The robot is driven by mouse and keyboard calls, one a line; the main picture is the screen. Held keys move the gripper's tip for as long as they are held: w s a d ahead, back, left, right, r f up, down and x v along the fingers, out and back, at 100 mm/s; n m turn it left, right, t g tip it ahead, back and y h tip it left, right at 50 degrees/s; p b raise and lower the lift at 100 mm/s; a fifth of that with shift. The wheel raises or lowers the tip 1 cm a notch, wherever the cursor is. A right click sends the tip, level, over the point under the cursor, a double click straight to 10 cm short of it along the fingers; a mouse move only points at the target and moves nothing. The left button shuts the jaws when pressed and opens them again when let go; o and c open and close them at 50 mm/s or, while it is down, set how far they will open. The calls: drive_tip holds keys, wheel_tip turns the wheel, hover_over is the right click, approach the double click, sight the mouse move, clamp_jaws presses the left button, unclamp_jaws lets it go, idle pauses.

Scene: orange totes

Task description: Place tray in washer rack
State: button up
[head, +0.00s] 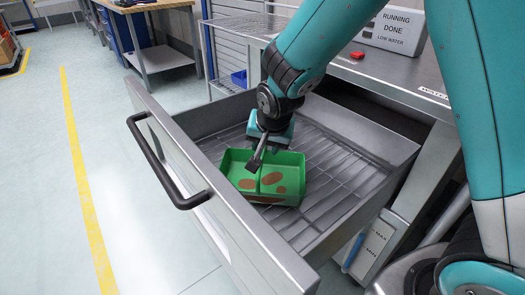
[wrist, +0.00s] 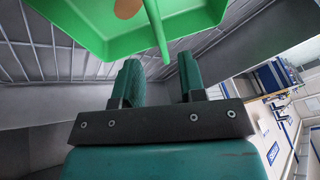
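The green tray (head: 288,186) has two compartments, a middle divider and brown stains inside. It is in the pulled-out washer drawer and appears to rest upright on the wire rack (head: 335,165). My gripper (head: 258,160) is just over the tray's middle divider. In the wrist view, my gripper's two fingers (wrist: 160,75) are spread apart with a clear gap. The tray (wrist: 95,25) shows beyond the fingertips, its divider lined up with the gap and touching neither finger. The tray's underside is hidden in the head view.
The drawer front with its black handle (head: 165,165) extends left over open floor. The washer top (head: 390,75) carries a status box (head: 393,30) and a red button (head: 357,55). A workbench (head: 150,45) stands at the back left. The rack right of the tray is clear.

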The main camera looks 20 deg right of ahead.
drive_tip(key=s+a+r+n+g+y, duration=0.2)
drive_tip(key=s+r+n, duration=0.4)
drive_tip(key=s, duration=0.7)
drive_tip(key=s+a+r+n+g+y, duration=0.2)
drive_tip(key=s+r+n, duration=0.5)
drive_tip(key=s, duration=0.6)
drive_tip(key=shift+a+r+g, duration=0.25)
drive_tip(key=shift+r+g, duration=0.25)
drive_tip(key=shift+w, duration=0.1)
drive_tip(key=shift+c, duration=0.3)
